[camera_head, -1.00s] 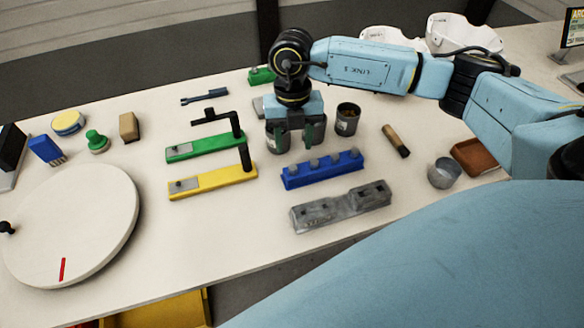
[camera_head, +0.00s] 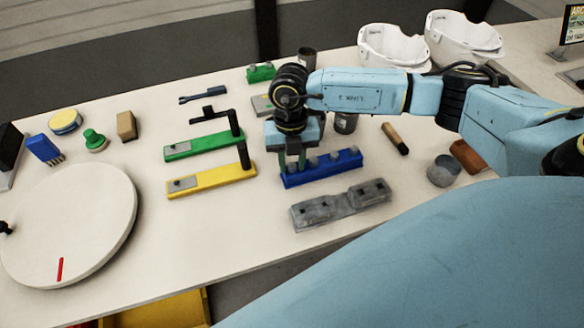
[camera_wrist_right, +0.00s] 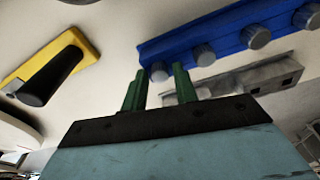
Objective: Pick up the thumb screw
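The thumb screws are grey round knobs standing in a row on a blue rack (camera_head: 325,174). My right gripper (camera_head: 292,161) points down at the left end of this rack, with its green fingers apart. In the right wrist view, the end thumb screw (camera_wrist_right: 158,71) shows in the gap between the open fingertips (camera_wrist_right: 159,84), near the end of the blue rack (camera_wrist_right: 215,35). Whether the fingers touch it cannot be told. Other thumb screws (camera_head: 335,158) stand further right on the rack. My left gripper is not in view.
A grey metal fixture (camera_head: 340,205) lies in front of the blue rack. Yellow (camera_head: 215,181) and green (camera_head: 205,146) bases with black levers lie to the left. A dark cup (camera_head: 345,123) stands behind. A white turntable (camera_head: 70,225) fills the left.

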